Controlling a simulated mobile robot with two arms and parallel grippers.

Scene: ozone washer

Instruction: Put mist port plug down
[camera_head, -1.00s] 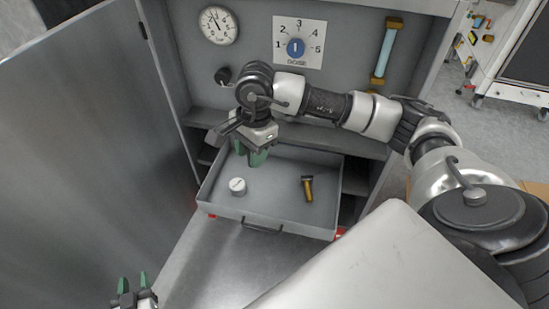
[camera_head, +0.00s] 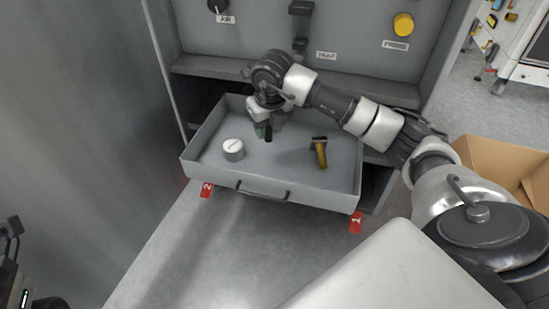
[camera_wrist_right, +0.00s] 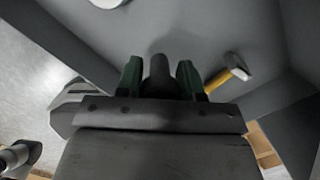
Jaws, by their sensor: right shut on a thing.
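The mist port plug (camera_wrist_right: 159,77) is a dark round-ended piece between the green fingers of my right gripper (camera_wrist_right: 160,80) in the right wrist view. The right gripper is shut on it. In the head view the right gripper (camera_head: 268,132) points down inside the open grey drawer (camera_head: 213,178), towards its back. The dark plug shows only in part there, and I cannot tell whether it touches the drawer floor. My left gripper's fingers are out of view.
A white round cap (camera_head: 233,150) lies left in the drawer. A yellow-handled hammer (camera_head: 320,153) lies to the right. Drawer floor between them is clear. Red tags 2 (camera_head: 207,190) and 1 (camera_head: 356,222) hang at the front. A cardboard box (camera_head: 505,170) stands right.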

